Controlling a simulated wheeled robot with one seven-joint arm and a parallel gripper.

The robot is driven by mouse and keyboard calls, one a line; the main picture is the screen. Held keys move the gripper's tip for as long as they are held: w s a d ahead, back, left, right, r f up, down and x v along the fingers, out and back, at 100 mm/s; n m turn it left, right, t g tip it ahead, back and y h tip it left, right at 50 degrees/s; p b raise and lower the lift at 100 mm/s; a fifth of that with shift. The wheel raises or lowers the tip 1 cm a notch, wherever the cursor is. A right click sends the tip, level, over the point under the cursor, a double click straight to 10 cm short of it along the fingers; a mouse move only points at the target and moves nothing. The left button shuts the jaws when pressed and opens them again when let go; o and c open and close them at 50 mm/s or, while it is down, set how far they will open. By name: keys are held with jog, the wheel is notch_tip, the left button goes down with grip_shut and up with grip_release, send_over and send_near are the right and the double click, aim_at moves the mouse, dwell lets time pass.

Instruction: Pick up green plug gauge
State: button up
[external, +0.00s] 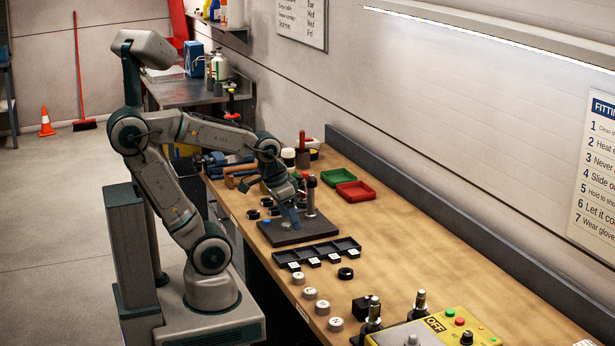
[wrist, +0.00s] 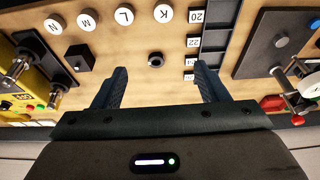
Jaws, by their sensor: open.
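My gripper (external: 284,208) is over the bench near the dark base plate (external: 275,237) in the external view. In the wrist view my gripper (wrist: 160,70) has its two fingers wide apart with nothing held between them. A small black ring (wrist: 155,59) on the bench appears between the fingertips in that view; it also shows in the external view (external: 345,273), right of the black rack. I cannot make out a green plug gauge for certain in either view. Part of the bench behind my gripper and wrist is hidden in the external view.
A black rack (external: 318,252) with number labels lies beside the base plate. Several white lettered discs (external: 310,292) line the bench's front edge. A yellow control box (external: 440,325) is at the near end. Green (external: 337,177) and red (external: 356,191) trays lie farther back.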

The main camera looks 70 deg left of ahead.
jog(key=c, duration=0.4)
jog(key=shift+c, duration=0.2)
